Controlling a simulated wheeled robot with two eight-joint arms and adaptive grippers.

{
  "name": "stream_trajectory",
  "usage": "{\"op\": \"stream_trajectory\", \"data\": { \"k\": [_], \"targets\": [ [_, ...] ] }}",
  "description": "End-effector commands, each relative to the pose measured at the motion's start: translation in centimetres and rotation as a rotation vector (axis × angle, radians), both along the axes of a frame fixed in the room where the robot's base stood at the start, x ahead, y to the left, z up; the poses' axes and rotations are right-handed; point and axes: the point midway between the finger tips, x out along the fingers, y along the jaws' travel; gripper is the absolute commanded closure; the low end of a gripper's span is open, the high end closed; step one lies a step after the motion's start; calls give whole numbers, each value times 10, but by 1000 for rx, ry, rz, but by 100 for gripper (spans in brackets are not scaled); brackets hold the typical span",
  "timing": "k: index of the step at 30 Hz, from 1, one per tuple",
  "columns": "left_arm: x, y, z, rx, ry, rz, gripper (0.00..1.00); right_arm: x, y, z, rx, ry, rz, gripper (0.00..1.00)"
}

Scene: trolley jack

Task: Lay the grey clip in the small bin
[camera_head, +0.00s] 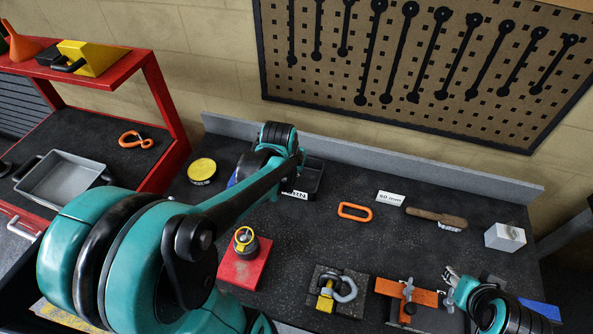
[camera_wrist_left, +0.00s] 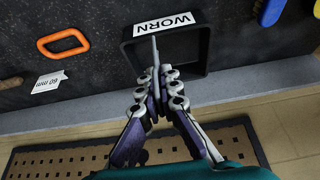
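The small black bin (camera_head: 316,182), labelled WORN, stands on the bench near the back ledge, partly hidden by my left arm. It also shows in the left wrist view (camera_wrist_left: 206,45). My left gripper (camera_wrist_left: 158,80) is over the bin, its fingers close together. A thin grey piece (camera_wrist_left: 155,52), apparently the grey clip seen edge-on, sticks out from between the fingertips above the bin opening. Whether it touches the bin is unclear. In the head view my left gripper (camera_head: 290,186) is mostly hidden. My right gripper (camera_head: 450,277) is low at the right, its fingers unclear.
A yellow round tin (camera_head: 202,170) is left. A red block (camera_head: 245,265), a shackle block (camera_head: 339,290) and an orange fixture (camera_head: 408,294) stand in front.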

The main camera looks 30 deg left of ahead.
Motion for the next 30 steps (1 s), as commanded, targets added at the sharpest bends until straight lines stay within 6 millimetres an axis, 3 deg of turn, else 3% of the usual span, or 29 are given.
{"op": "stream_trajectory", "data": {
  "k": [6,13,20,27,30],
  "targets": [
    [40,32,-34,0,0,1,100,0,0,-19,0,0,0,60],
    [75,59,-60,0,0,1,100,0,0,-30,0,0,0,60],
    [84,66,-70,0,0,-1,100,0,0,-33,0,0,0,60],
    [84,66,-104,0,0,-1,100,0,0,-46,0,0,0,60],
    [84,66,-106,0,0,-1,100,0,0,-46,0,0,0,60]
  ]
}}
